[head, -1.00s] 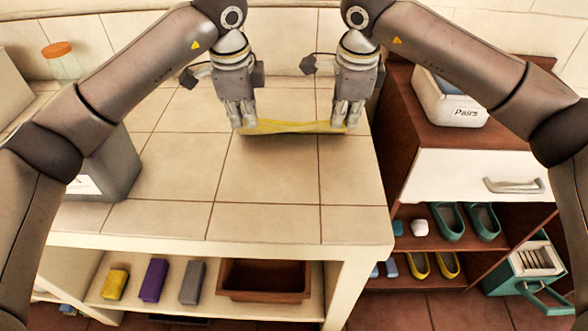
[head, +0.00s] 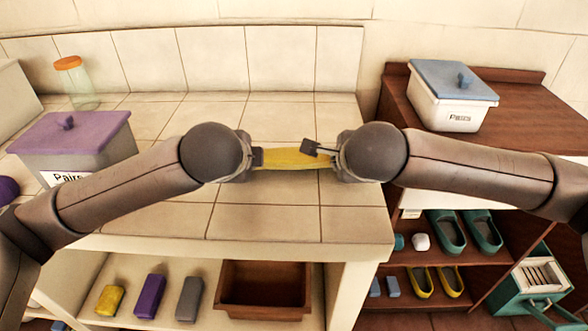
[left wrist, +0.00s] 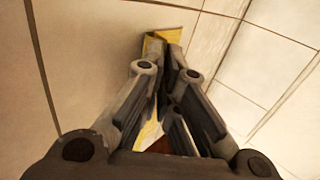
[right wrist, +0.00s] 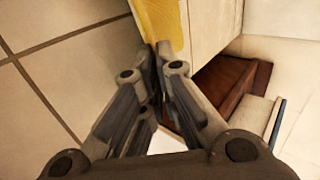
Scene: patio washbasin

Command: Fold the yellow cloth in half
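The yellow cloth (head: 291,159) is stretched as a narrow strip between my two grippers, over the tiled counter. My left gripper (head: 258,158) is at its left end, mostly hidden behind my own arm. In the left wrist view its fingers (left wrist: 166,42) are shut on a yellow edge. My right gripper (head: 333,158) is at the right end, and in the right wrist view its fingers (right wrist: 159,50) are closed against the cloth (right wrist: 164,18). I cannot tell whether the cloth's lower part touches the counter.
On the counter (head: 265,222), a purple-lidded box (head: 75,142) and an orange-lidded jar (head: 76,80) stand at left. A blue-lidded white box (head: 452,98) stands on the brown cabinet (head: 520,125) at right. The shelf below holds a brown tray (head: 262,288). The counter behind the cloth is clear.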

